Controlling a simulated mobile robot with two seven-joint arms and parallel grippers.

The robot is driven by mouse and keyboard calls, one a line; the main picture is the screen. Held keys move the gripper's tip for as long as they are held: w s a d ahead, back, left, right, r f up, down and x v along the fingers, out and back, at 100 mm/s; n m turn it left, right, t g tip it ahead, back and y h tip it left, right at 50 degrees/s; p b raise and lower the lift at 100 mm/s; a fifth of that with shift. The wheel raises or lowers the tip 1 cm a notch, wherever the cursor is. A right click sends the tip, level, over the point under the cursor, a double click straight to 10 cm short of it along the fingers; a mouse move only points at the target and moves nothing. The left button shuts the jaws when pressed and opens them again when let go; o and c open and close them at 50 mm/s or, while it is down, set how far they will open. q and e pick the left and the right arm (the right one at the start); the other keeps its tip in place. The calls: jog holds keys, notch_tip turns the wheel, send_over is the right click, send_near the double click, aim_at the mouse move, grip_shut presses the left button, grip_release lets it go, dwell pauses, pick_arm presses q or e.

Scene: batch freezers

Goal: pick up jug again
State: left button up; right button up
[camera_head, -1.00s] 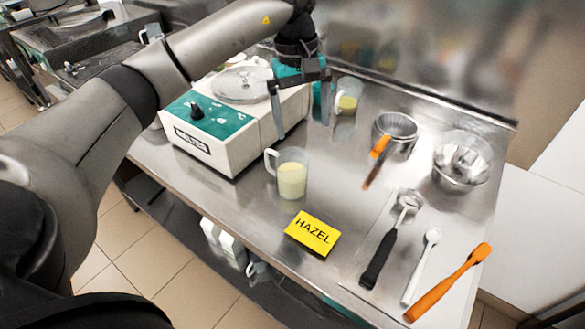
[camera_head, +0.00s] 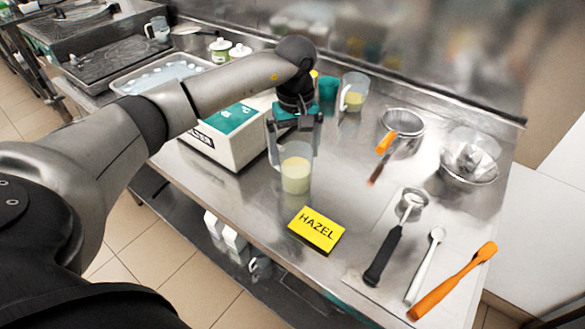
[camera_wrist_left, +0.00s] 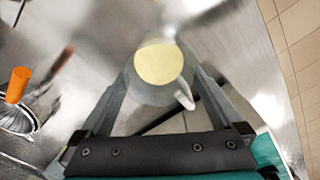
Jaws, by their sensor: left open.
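A clear jug (camera_head: 296,172) with pale yellow contents stands upright on the steel counter, behind the yellow HAZEL card (camera_head: 316,230). My left gripper (camera_head: 296,150) is open above and around the jug's upper part, one finger at each side. In the left wrist view the jug (camera_wrist_left: 159,66) lies between the open fingers of my left gripper (camera_wrist_left: 160,85), its handle toward the lower right. I cannot tell whether the fingers touch it. A second jug (camera_head: 354,92) with yellow contents stands farther back. My right gripper is not in view.
The white and green melter (camera_head: 225,140) stands left of the jug, partly behind my arm. A sieve with an orange handle (camera_head: 385,143), steel bowls (camera_head: 470,165), a black-handled scoop (camera_head: 381,258), a white spoon (camera_head: 424,265) and an orange spatula (camera_head: 455,280) lie to the right.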

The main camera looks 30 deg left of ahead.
aim_at(295, 161)
pick_arm(q)
notch_tip(295, 161, down, 4)
jog(key=shift+r, duration=0.25)
jog(key=c, duration=1.4)
grip_shut()
jog(key=shift+r, duration=0.2)
